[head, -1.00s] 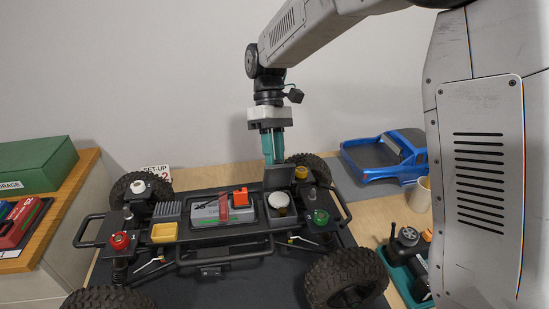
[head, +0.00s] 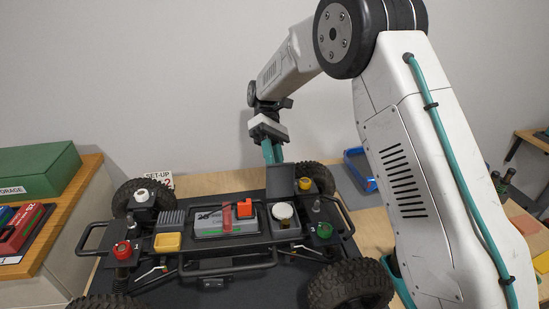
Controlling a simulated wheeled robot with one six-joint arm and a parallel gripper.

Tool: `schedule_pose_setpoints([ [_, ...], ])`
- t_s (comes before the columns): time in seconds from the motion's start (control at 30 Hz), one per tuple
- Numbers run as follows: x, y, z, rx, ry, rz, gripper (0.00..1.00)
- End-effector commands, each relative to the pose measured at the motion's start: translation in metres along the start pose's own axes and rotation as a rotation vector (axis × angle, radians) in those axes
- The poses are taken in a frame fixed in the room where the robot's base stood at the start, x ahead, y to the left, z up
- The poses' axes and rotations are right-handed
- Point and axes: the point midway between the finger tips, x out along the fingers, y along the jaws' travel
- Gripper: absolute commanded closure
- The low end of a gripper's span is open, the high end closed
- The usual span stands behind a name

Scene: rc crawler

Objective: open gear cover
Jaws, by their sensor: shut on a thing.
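The crawler chassis (head: 225,265) stands on a dark mat on the bench. Its gear cover (head: 281,180) is a dark grey plate standing upright at the back of a small box (head: 287,232). A round white-topped part (head: 283,212) shows in the open box. My gripper (head: 273,160) comes down from above and behind the cover. Its teal fingers are shut at the cover's top edge; the exact contact is partly hidden.
A battery (head: 210,220) with an orange connector (head: 245,209), a yellow tray (head: 167,242), a red cap (head: 122,249) and a green cap (head: 324,230) sit nearby on the chassis. A green storage box (head: 35,170) stands left.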

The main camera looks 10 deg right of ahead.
Motion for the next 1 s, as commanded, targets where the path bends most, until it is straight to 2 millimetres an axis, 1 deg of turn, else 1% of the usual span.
schedule_pose_setpoints([
  [0.03, 0.0035, 0.0024, -0.0021, 0.003, -0.012, -0.009, 1.00],
  [0.5, 0.0036, 0.0026, -0.0026, 0.002, -0.018, -0.015, 1.00],
  [0.53, 0.0036, 0.0026, -0.0026, 0.002, -0.018, -0.015, 0.73],
  [0.57, 0.0036, 0.0026, -0.0025, 0.002, -0.018, -0.015, 0.64],
  [0.6, 0.0034, 0.0025, -0.0024, 0.002, -0.017, -0.015, 0.53],
  [1.0, 0.0010, 0.0019, -0.0010, 0.001, -0.012, -0.012, 0.53],
])
